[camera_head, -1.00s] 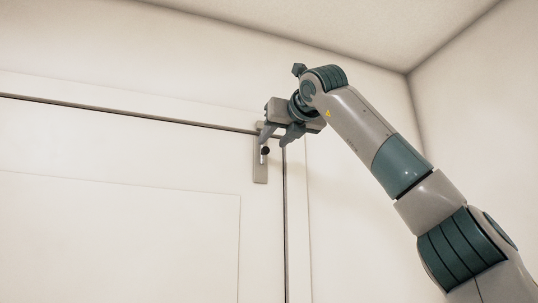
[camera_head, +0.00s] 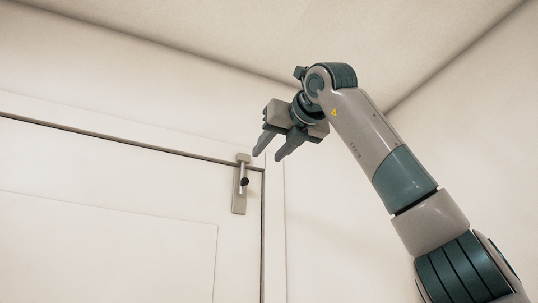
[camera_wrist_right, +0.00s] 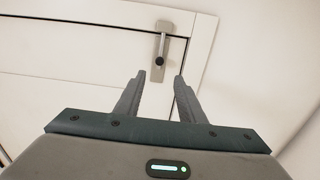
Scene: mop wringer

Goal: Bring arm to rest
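My right gripper (camera_head: 265,157) is raised in front of the upper right part of a white door. Its two fingers are spread apart with nothing between them. It also shows in the right wrist view (camera_wrist_right: 159,78), open and empty. My left gripper is not in view.
The white door (camera_head: 120,180) fills the left side and looks closed in its frame. A plain wall (camera_head: 340,240) lies to the right of the door, with the ceiling (camera_head: 330,35) above. No loose objects show around my arm.

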